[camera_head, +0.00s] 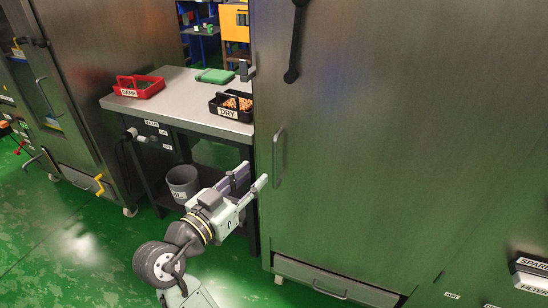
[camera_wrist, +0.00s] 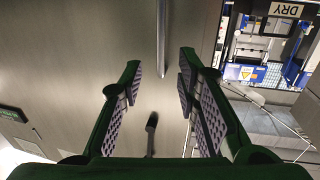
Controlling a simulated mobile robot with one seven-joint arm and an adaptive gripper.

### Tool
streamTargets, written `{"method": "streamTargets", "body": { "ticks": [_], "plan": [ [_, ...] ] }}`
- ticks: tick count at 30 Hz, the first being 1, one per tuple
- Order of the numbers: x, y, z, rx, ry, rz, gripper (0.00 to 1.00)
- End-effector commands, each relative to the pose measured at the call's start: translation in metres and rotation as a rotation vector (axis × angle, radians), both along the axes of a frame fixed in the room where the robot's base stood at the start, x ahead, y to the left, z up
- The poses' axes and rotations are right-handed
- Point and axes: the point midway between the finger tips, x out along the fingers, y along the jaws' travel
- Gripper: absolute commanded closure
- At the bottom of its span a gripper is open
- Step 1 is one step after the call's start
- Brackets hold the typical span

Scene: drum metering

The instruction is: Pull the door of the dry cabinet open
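A large steel cabinet door (camera_head: 400,140) fills the right of the head view and looks shut; no name plate on it shows, so I cannot confirm it is the dry cabinet. Its slim vertical bar handle (camera_head: 278,157) is near the door's left edge. My gripper (camera_head: 252,178) is open and empty, just left of and below the handle in the head view. In the wrist view the handle (camera_wrist: 161,40) lies ahead, lined up with the gap between my open fingers (camera_wrist: 160,78), with its end near fingertip level. No contact shows.
A metal bench (camera_head: 185,95) stands left of the cabinet with a red DAMP tray (camera_head: 140,88) and a black DRY tray (camera_head: 231,106). A grey bin (camera_head: 183,183) is below. A dark lever (camera_head: 295,45) is higher on the door. A drawer (camera_head: 330,283) is under it.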

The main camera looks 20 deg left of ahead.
Motion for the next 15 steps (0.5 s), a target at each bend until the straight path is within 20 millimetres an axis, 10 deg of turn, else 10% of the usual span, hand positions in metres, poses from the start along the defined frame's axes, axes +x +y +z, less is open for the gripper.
{"method": "streamTargets", "body": {
  "ticks": [15],
  "plan": [
    [0.085, -0.020, 0.002, -0.002, -0.001, 0.001, 0.70]
  ]
}}
